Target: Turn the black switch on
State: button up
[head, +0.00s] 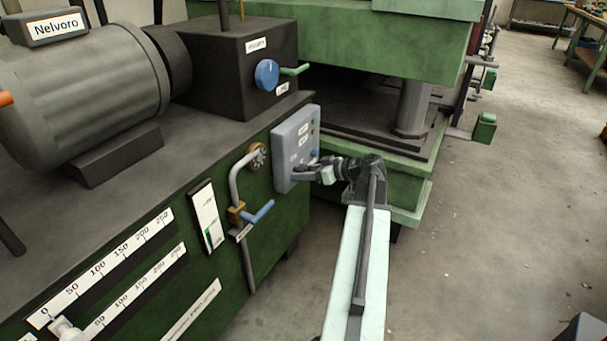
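A grey control box (290,135) with small white labels is mounted on the side of the green machine. A red dot and a blue knob (315,154) show near its right edge. I cannot make out a black switch; the lower part of the box face is partly hidden by my gripper. My gripper (300,172) is at the lower front of the box, its dark fingers pointing left at the face. Whether it touches the box, and whether its fingers are open or shut, is too small to tell.
A pipe with a blue-handled valve (258,212) runs down left of the box. A blue dial (266,74) with a green lever sits on a dark block above. A green press (410,40) stands behind my arm. Open concrete floor (500,220) lies to the right.

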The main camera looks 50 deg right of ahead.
jog(key=shift+m, duration=0.3)
jog(key=shift+f+m+y+b, duration=0.15)
jog(key=shift+m+y+b, duration=0.45)
jog(key=shift+m+y, duration=0.3)
jog(key=m+y+b, duration=0.2)
jog(key=m+b, duration=0.1)
jog(key=m, duration=0.1)
jog(key=shift+f+y, duration=0.1)
jog(key=shift+y, duration=0.2)
jog(key=m+y+b, duration=0.1)
jog(key=m+b, duration=0.1)
jog(key=m+t+b, duration=0.1)
jog(key=m, duration=0.1)
jog(key=shift+s+a+y+b, duration=0.1)
jog(key=shift+y+b, duration=0.25)
jog(key=shift+y, duration=0.05)
jog(key=shift+r+m+t+y+b, duration=0.2)
jog(key=shift+m+b, duration=0.35)
jog(key=shift+m, duration=0.25)
jog(key=shift+r+m+t+y+b, duration=0.1)
jog(key=shift+m+t+b, duration=0.1)
jog(key=shift+m+b, duration=0.45)
jog(key=shift+m, duration=0.45)
jog(key=o, duration=1.4)
jog(key=shift+c, duration=0.2)
